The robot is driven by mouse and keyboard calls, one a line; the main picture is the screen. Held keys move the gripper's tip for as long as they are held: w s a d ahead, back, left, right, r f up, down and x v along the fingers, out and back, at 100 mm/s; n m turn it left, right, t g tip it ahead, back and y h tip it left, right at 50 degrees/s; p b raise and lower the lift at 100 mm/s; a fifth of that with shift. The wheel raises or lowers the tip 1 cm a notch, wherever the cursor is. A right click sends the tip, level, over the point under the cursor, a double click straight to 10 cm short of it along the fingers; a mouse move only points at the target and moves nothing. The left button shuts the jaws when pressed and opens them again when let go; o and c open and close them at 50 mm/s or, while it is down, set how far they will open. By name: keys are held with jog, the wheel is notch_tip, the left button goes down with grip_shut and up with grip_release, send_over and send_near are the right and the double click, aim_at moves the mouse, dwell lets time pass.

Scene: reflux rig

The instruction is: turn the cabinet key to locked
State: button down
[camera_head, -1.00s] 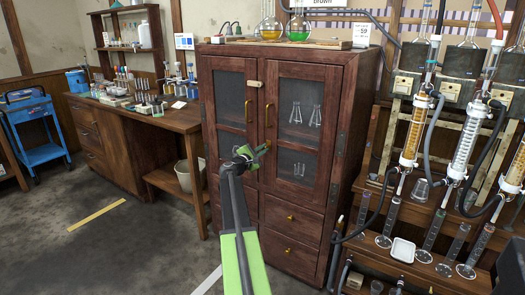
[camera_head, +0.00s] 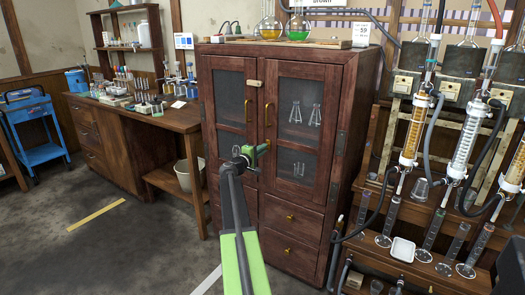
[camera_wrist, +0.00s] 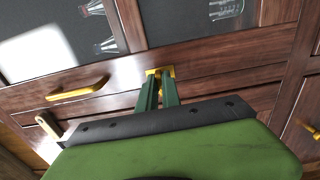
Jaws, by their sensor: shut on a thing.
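The dark wooden cabinet (camera_head: 352,112) stands in the middle of the head view, with glass-paned doors. My gripper (camera_head: 262,147) is at the cabinet front, below the brass door handles, near where the two doors meet. In the wrist view its two green fingers (camera_wrist: 159,86) are shut on the brass key (camera_wrist: 158,72) at the door frame. The fingertips hide part of the key, and its exact angle is hard to tell. In the head view the gripper covers the key.
A beige latch (camera_head: 255,83) sits across the upper doors. Flasks (camera_head: 298,28) stand on the cabinet top. A glassware rig (camera_head: 462,145) is close on the right. A wooden bench (camera_head: 150,122) and a bucket (camera_head: 187,175) are to the left.

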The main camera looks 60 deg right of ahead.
dwell(0.5)
jog(key=c, duration=1.5)
grip_release()
jog(key=shift+c, duration=0.2)
jog(key=a, duration=1.7)
jog(key=shift+a, duration=0.2)
jog(key=shift+w, duration=0.1)
